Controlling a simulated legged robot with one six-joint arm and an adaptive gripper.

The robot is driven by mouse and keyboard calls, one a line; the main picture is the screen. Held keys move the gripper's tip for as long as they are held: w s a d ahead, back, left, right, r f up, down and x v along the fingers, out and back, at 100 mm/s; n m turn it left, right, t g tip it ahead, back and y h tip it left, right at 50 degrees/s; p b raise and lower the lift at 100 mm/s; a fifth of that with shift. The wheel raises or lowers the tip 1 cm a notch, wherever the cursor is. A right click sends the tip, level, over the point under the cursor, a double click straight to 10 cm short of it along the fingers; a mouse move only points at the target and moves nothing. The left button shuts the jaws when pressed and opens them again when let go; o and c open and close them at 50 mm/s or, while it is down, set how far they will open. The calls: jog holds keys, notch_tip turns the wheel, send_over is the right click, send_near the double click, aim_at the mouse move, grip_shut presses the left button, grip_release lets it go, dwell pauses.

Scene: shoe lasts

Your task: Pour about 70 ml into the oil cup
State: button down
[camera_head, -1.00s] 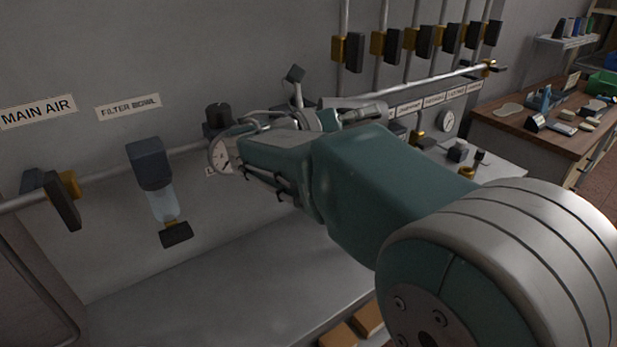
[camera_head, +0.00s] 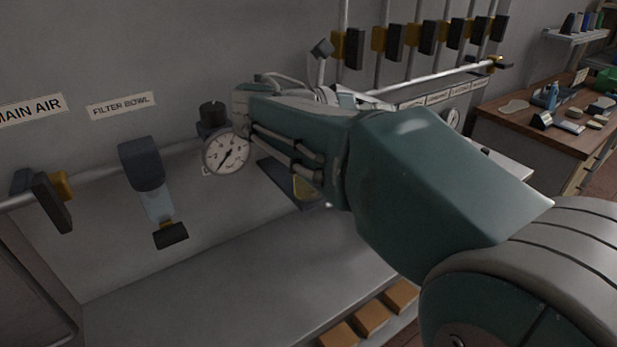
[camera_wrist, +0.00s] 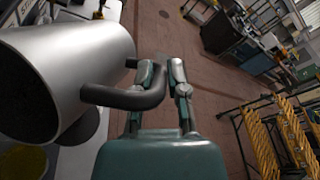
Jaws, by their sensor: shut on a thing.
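In the wrist view a silver cylindrical can (camera_wrist: 75,75) with a dark bent handle (camera_wrist: 128,97) lies sideways across the left of the picture. My gripper (camera_wrist: 162,75) is shut on that handle, its two fingers on either side of it. In the head view my arm hides most of the gripper and can. I cannot make out the oil cup for certain; a dark part with a yellow patch (camera_head: 304,188) shows just below my forearm, partly covered. A yellow round patch (camera_wrist: 22,165) shows beneath the can in the wrist view.
A pressure gauge (camera_head: 226,152) is close to my arm on the left. The filter bowl (camera_head: 155,190) hangs from the wall pipe farther left. Several valve levers (camera_head: 394,42) line the back. Wooden blocks (camera_head: 372,318) lie below. A workbench (camera_head: 510,121) stands at right.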

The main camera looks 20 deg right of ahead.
jog(key=shift+a+r, duration=0.1)
jog(key=shift+a, duration=0.3)
jog(key=shift+a+r, duration=0.15)
jog(key=shift+r, duration=0.1)
jog(key=shift+a+y, duration=0.1)
jog(key=shift+y, duration=0.4)
jog(key=shift+d+y+b, duration=0.35)
jog(key=shift+y, duration=0.05)
jog(key=shift+d, duration=0.4)
jog(key=shift+a, duration=0.6)
jog(key=shift+d, duration=0.2)
